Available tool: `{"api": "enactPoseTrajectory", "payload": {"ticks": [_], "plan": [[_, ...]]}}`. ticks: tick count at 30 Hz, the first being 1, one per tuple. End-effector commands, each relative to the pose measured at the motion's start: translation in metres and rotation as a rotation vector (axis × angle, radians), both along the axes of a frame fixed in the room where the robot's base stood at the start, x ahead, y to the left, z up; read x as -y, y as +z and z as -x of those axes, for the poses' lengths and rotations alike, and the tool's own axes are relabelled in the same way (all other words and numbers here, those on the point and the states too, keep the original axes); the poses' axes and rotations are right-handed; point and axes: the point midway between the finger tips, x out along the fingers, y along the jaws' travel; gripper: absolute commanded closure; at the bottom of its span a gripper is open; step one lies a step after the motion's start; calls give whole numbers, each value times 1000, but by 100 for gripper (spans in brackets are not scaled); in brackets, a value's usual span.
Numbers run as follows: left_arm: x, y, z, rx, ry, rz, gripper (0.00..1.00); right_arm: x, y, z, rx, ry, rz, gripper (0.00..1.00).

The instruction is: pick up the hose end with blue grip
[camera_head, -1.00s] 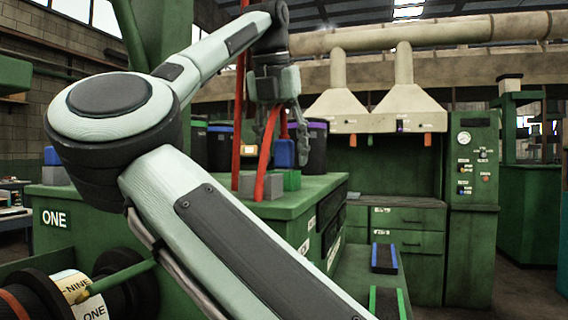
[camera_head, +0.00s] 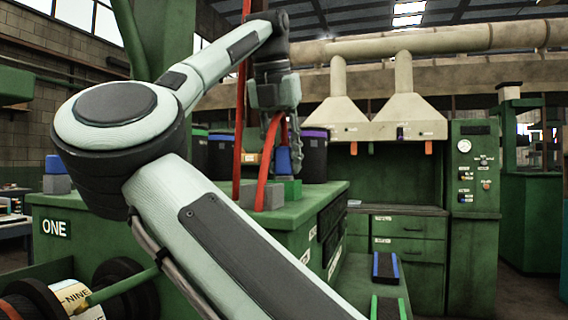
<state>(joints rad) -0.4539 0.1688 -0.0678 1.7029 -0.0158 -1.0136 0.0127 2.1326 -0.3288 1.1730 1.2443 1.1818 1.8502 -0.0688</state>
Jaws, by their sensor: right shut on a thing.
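The hose end with blue grip (camera_head: 283,160) is over the green bench, beside grey and green blocks. Its red hose (camera_head: 265,160) arches up beside my right gripper and down to the bench. My right gripper (camera_head: 291,146) points down from above, with its fingers closed at the hose end. The exact contact is small and partly hidden. I cannot tell whether the hose end is clear of its support. My left gripper is not in view.
A green bench (camera_head: 312,211) carries dark bins with purple (camera_head: 314,155) and green rims. A grey block (camera_head: 271,197) and a green block (camera_head: 292,190) are close to the hose. A second upright red hose (camera_head: 239,130) stands just left.

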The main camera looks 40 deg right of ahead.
Motion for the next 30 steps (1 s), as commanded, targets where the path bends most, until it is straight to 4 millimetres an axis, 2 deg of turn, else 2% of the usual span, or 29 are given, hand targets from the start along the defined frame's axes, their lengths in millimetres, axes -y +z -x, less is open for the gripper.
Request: {"api": "enactPoseTrajectory", "payload": {"ticks": [3, 9, 15, 21, 30], "plan": [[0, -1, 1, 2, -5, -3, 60, 1, 15, 1, 2, -1, 0, 100], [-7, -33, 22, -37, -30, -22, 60, 1, 49, 0, 1, 0, 2, 100], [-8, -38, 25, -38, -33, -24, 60, 1, 80, 0, 1, 1, 2, 100], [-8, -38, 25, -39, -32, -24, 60, 0, 94, 0, 0, 1, 0, 100], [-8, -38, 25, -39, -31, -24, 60, 0, 95, 0, 0, 0, -1, 100]]}}
